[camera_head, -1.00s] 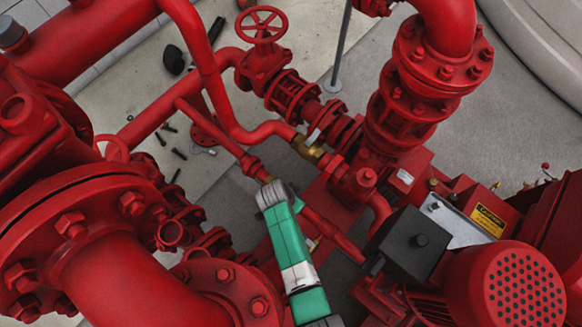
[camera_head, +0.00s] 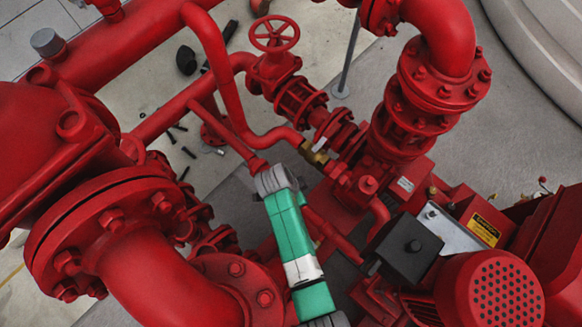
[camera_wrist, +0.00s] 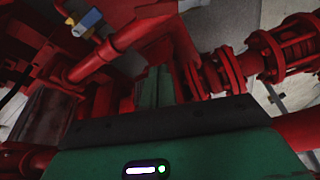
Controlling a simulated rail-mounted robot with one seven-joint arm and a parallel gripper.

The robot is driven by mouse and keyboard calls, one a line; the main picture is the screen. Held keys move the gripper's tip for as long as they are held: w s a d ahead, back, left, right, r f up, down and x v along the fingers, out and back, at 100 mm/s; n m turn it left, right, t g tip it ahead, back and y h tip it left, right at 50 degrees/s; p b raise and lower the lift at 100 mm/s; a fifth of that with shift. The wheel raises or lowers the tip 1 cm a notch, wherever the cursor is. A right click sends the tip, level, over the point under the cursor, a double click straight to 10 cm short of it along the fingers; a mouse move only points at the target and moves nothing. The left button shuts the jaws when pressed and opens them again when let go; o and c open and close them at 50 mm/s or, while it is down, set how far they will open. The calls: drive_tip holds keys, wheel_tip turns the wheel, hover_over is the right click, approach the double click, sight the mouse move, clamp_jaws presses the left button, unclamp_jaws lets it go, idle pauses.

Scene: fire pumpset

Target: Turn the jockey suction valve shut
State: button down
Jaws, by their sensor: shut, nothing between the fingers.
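A small brass-bodied valve with a pale lever (camera_head: 315,152) sits on the thin red pipework at centre in the head view. A red handwheel valve (camera_head: 275,34) stands farther back on its flanged line. I cannot tell for sure which is the jockey suction valve. In the wrist view a small valve with a blue-grey handle and brass part (camera_wrist: 86,22) shows at upper left, apart from my gripper. My gripper (camera_wrist: 157,84) is shut and empty among red pipes in the wrist view. In the head view its fingers are hidden below my green arm.
Large red flanged pipes (camera_head: 112,222) crowd the left. A thick vertical pipe (camera_head: 440,60), a black box (camera_head: 411,246) and a red perforated motor cover (camera_head: 500,292) stand at right. Bare floor (camera_head: 335,45) shows at the back, with loose bolts (camera_head: 178,135) at left.

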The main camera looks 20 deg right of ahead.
drive_tip(key=shift+m, duration=0.5)
drive_tip(key=b+x, duration=0.3)
drive_tip(key=x, duration=0.2)
drive_tip(key=b+x, duration=0.3)
drive_tip(key=x, duration=0.2)
drive_tip(key=shift+s+f, duration=0.25)
drive_tip(key=shift+f, duration=0.1)
drive_tip(key=a, duration=0.3)
drive_tip(key=shift+a+r+b, duration=0.35)
drive_tip(key=shift+a, duration=0.05)
drive_tip(key=shift+a+r, duration=0.1)
drive_tip(key=shift+a, duration=0.35)
